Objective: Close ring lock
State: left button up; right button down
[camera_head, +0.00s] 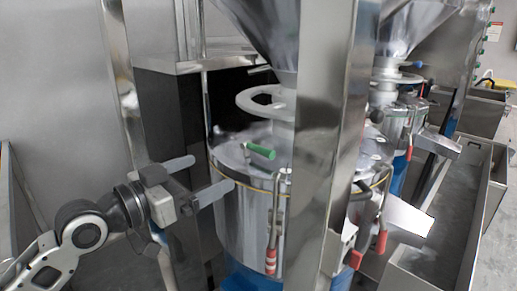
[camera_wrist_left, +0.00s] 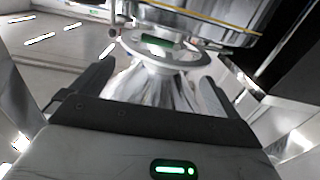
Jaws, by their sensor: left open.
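A pale flat ring (camera_head: 250,103), seemingly the ring lock, sits around the outlet under the metal hopper (camera_head: 270,30). It also shows in the left wrist view (camera_wrist_left: 190,62), in the middle between my fingers. A green handle (camera_head: 260,151) stands on the lid of the steel drum (camera_head: 243,205), below the ring. My left gripper (camera_head: 211,173) is open and empty at the drum's left side, below the ring's height. Its two fingers point right toward the drum. A steel post hides the right part of the drum and ring. My right gripper is not in view.
A wide steel post (camera_head: 325,130) stands in front of the drum. Red-handled clamps (camera_head: 271,255) hang on the drum's side. A second grinder with its own hopper (camera_head: 410,25) stands behind at the right. A long steel trough (camera_head: 450,215) lies at the right.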

aim_at(256, 150)
pick_arm(q)
jog(key=p+x, duration=0.2)
jog(key=x, duration=1.3)
jog(key=shift+f, duration=0.1)
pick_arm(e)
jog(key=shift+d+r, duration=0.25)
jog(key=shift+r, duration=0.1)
pick_arm(q)
jog(key=c, duration=1.3)
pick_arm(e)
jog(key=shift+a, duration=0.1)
